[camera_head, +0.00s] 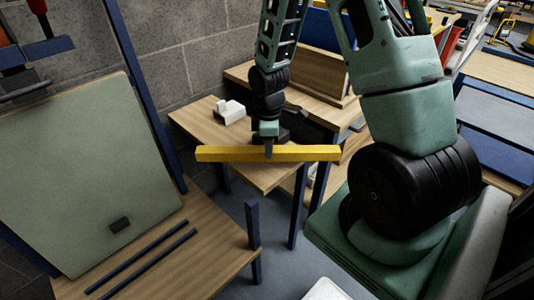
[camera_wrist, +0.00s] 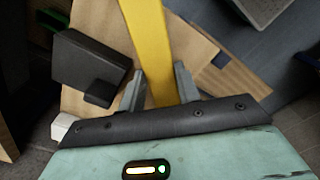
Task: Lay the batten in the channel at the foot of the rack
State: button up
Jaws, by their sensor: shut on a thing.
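The batten is a long yellow bar (camera_head: 215,153); it also shows in the wrist view (camera_wrist: 147,35). My gripper (camera_head: 268,152) is shut on the batten near its middle and holds it level, apparently above a small wooden table. In the wrist view, the fingers of my gripper (camera_wrist: 160,84) stand on either side of the bar. The rack (camera_head: 148,95) is at the left, with dark blue posts and a wooden base. Two dark parallel rails on that base border a narrow channel (camera_head: 143,261), which is empty. The batten is to the right of the channel and apart from it.
A short blue post (camera_head: 253,226) rises at the base's right corner. The wooden table (camera_head: 205,130) carries a white object (camera_head: 231,113). A block wall stands behind.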

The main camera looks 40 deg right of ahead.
jog(key=shift+f, duration=1.55)
jog(key=shift+f+b, duration=0.2)
jog(key=shift+b, duration=0.1)
jog(key=o, duration=1.2)
jog(key=shift+c, duration=0.2)
jog(key=shift+r, duration=0.15)
